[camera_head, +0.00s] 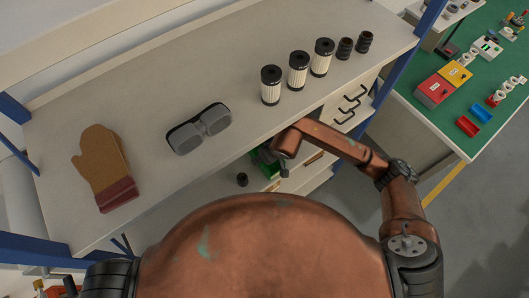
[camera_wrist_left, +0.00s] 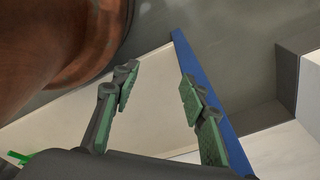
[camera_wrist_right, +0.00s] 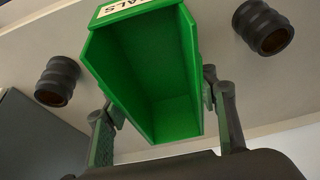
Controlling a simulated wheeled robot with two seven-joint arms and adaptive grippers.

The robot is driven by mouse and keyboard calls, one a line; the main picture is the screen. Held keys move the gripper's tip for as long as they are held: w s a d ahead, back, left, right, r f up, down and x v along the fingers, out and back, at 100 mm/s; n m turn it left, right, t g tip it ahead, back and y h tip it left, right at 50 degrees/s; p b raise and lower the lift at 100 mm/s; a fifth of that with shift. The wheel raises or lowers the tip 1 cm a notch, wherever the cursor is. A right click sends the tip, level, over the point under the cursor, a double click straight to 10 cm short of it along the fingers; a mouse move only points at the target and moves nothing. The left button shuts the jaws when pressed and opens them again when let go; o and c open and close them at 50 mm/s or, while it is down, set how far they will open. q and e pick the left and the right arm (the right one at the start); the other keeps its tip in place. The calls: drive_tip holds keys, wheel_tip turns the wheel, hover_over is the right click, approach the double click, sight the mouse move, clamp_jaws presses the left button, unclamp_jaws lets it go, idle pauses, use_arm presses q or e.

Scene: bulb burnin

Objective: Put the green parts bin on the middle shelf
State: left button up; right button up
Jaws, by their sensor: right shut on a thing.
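The green parts bin (camera_head: 262,162) is low in the head view, mostly hidden under my right arm, at the shelf below the top board. In the right wrist view the bin (camera_wrist_right: 165,90) fills the middle, empty inside, with a white label ending in "ALS". My right gripper (camera_wrist_right: 160,105) is shut on it, one finger at each side. The shelf board (camera_wrist_right: 205,45) shows behind the bin; I cannot tell whether they touch. My left gripper (camera_wrist_left: 157,85) is open and empty in the left wrist view, near a blue post. It does not show in the head view.
Black ribbed pieces (camera_wrist_right: 58,80) and (camera_wrist_right: 263,27) flank the bin. The top board (camera_head: 190,85) holds a mitt (camera_head: 103,165), grey goggles (camera_head: 200,128), several white-and-black cylinders (camera_head: 298,70) and two small black pieces. A green-topped table (camera_head: 440,115) stands right. A blue post (camera_wrist_left: 205,85) is near my left gripper.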

drive_tip(key=shift+w+f, duration=0.2)
drive_tip(key=shift+w, duration=0.1)
drive_tip(key=o, duration=0.9)
drive_tip(key=shift+w+a, duration=0.1)
drive_tip(key=shift+c, duration=0.2)
drive_tip(key=o, duration=0.4)
drive_tip(key=shift+s+r, duration=0.1)
drive_tip(key=shift+s, duration=0.15)
drive_tip(key=shift+c, duration=0.2)
use_arm(q)
drive_tip(key=shift+s+f, duration=0.1)
drive_tip(key=shift+s, duration=0.4)
use_arm(e)
drive_tip(key=shift+w, duration=0.1)
drive_tip(key=shift+r, duration=0.5)
use_arm(q)
drive_tip(key=f+b, duration=0.3)
drive_tip(key=shift+s, duration=0.25)
use_arm(e)
drive_tip(key=s+d, duration=0.7)
drive_tip(key=s, duration=0.3)
drive_tip(key=shift+s, duration=0.2)
